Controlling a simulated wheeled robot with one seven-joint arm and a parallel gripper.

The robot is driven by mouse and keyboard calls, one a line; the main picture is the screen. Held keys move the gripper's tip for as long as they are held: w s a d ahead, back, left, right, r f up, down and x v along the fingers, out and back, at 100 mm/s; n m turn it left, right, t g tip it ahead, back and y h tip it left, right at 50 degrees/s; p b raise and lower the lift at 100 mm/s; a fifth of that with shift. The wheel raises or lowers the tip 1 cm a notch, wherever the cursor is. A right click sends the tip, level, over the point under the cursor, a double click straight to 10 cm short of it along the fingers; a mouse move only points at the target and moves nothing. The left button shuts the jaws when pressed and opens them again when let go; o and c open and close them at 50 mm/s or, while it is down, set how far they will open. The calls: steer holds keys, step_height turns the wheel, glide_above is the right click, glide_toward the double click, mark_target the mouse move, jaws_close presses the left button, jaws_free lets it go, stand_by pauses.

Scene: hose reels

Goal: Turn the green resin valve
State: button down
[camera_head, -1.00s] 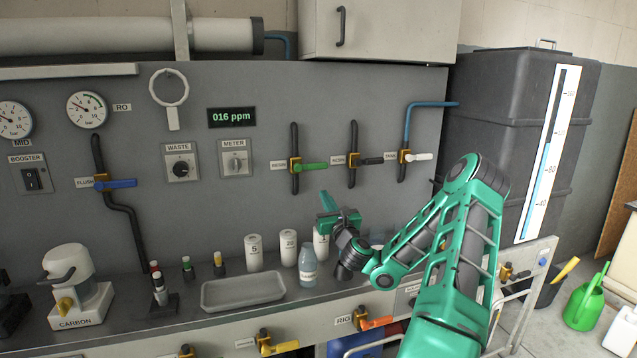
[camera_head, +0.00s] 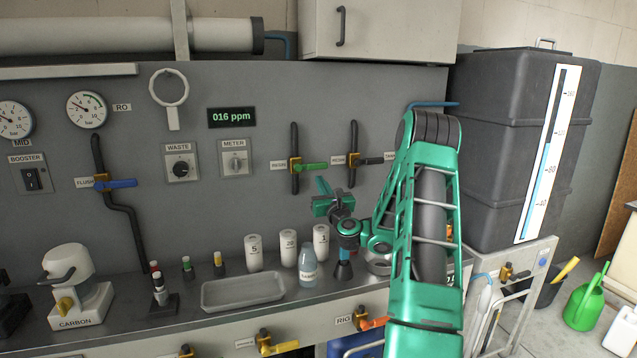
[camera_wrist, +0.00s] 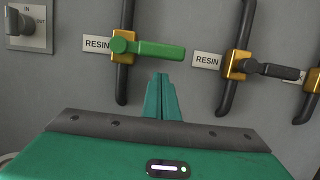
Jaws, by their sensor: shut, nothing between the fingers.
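The green resin valve (camera_head: 313,166) sits on the grey wall panel, its lever pointing right from a brass body on a dark vertical pipe. In the wrist view the green lever (camera_wrist: 160,50) lies level beside a RESIN label, just above my fingertips. My gripper (camera_head: 322,186) is shut and empty, just below the lever in the head view; its fingers show close together in the wrist view (camera_wrist: 161,80). A gap shows between the fingertips and the lever in the wrist view.
A black-handled valve (camera_head: 368,161), also labelled RESIN in the wrist view, is to the right of the green one. White canisters (camera_head: 288,249) and a bottle (camera_head: 307,266) stand on the bench below. A grey tray (camera_head: 243,291) lies left of them.

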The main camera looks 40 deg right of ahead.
steer(key=shift+r, duration=0.85)
